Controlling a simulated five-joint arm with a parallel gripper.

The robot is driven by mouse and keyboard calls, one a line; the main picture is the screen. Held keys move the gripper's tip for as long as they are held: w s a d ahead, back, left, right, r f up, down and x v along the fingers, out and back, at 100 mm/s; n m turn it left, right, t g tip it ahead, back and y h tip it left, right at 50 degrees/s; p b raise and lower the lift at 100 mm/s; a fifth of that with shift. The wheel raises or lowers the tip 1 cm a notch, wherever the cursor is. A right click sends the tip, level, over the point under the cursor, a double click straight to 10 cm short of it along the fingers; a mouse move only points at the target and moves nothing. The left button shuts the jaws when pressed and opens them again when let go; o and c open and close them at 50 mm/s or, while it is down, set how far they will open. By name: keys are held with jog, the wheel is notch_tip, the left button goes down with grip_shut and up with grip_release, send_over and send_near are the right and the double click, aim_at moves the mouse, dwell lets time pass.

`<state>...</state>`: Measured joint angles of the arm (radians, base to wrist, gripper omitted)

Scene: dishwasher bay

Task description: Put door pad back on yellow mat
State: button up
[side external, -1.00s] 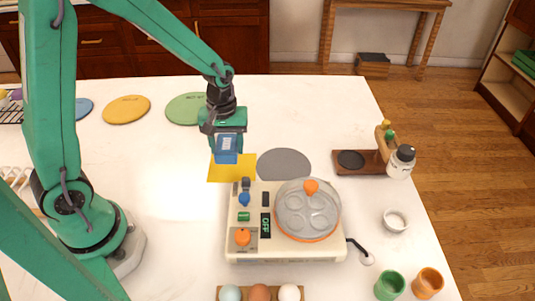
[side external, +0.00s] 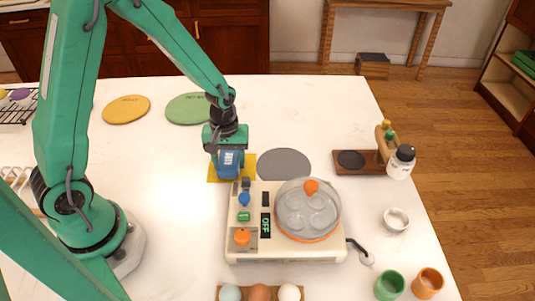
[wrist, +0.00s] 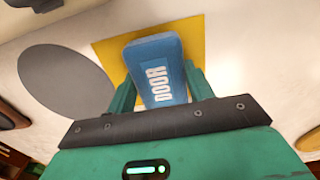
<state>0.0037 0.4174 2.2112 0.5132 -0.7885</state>
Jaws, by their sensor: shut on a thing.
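The door pad (side external: 229,164) is a blue block with "DOOR" in white letters, and it also shows in the wrist view (wrist: 157,72). My gripper (side external: 228,158) is shut on it, with one green finger on each side (wrist: 160,88). The yellow mat (side external: 216,172) lies flat on the white table, and it also shows behind the pad in the wrist view (wrist: 110,50). In the side view the pad is over the mat and hides part of it. I cannot tell whether the pad touches the mat.
A grey disc (side external: 284,163) lies just right of the mat. The cream cooker (side external: 256,247) with a clear lid (side external: 308,209) stands close in front. Green (side external: 189,108) and yellow (side external: 127,109) discs lie behind to the left. The table left of the mat is clear.

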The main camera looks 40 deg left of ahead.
aim_at(229, 159)
jog(key=shift+f, duration=0.1)
jog(key=o, duration=0.9)
jog(key=shift+o, duration=0.2)
notch_tip(229, 159, up, 12)
dwell(0.4)
jog(key=shift+r, duration=0.2)
dwell(0.3)
